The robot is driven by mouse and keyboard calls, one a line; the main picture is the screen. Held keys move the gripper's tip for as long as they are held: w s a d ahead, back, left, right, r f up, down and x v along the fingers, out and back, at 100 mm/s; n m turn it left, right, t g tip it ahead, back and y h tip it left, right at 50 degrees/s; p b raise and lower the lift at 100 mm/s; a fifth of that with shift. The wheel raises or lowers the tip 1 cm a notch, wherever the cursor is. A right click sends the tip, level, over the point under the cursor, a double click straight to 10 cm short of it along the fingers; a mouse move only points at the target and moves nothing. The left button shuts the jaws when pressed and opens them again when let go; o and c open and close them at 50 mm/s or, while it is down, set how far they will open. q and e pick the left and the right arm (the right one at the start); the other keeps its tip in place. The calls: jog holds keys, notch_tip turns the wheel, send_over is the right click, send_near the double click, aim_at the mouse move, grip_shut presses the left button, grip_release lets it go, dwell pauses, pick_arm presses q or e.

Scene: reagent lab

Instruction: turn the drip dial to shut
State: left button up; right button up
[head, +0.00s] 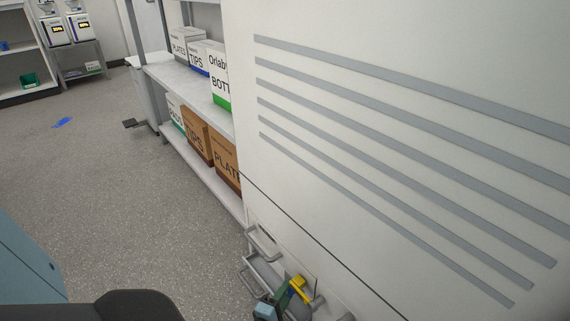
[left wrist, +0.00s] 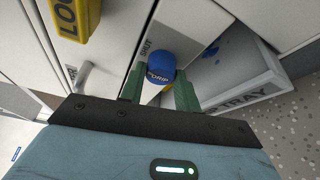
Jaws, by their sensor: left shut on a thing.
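The drip dial is a blue round knob (left wrist: 161,65) with "DRIP" in white letters on its face, in the middle of the left wrist view. The word "SHUT" (left wrist: 146,46) is printed on the pale panel beside it. My left gripper (left wrist: 160,88) has its two green fingers on either side of the dial and is shut on it. In the head view my left gripper (head: 281,294) is low at the cabinet front; the dial cannot be made out there. My right gripper is not in view.
A yellow lock part (left wrist: 76,16) is close to the left gripper; it also shows in the head view (head: 299,288). A grey tray (left wrist: 240,82) marked "TRAY" sits beside the dial. Grey handles (head: 262,243) stick out of the cabinet. A shelf (head: 185,85) holds boxes; the floor at left is mostly clear.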

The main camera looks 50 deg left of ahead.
pick_arm(q)
jog(key=shift+m, duration=0.3)
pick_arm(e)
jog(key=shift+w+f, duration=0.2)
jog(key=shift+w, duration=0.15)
pick_arm(q)
jog(key=o, duration=1)
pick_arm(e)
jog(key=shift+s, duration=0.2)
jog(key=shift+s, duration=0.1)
pick_arm(q)
jog(key=shift+s+d, duration=0.1)
jog(key=shift+s, duration=0.1)
jog(key=p+v, duration=0.2)
jog(key=v, duration=0.5)
jog(key=shift+s+d+p, duration=0.1)
jog(key=shift+s+p, duration=0.1)
jog(key=shift+p, duration=0.2)
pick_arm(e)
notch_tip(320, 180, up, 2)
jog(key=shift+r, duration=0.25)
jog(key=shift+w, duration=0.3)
